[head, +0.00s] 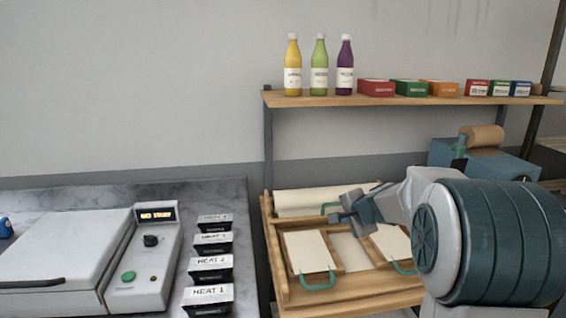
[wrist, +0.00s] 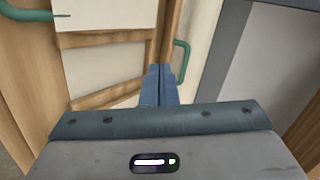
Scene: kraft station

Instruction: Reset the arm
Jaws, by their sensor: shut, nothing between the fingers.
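My gripper (head: 349,209) is at the end of my arm, which reaches in from the right in the head view. It hovers over the wooden station with the framed panels. In the wrist view its two blue-grey fingers (wrist: 159,86) are together, with nothing between them. Below the fingertips in that view is wooden framing with a pale panel (wrist: 105,68). My arm hides part of the station's right side.
A left panel with a green handle (head: 318,281) lies in the wooden station (head: 283,297). A shelf (head: 400,99) above carries several bottles and boxes. On the left, a marble counter (head: 235,240) holds a grey press (head: 65,250) and several black HEAT boxes (head: 208,297).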

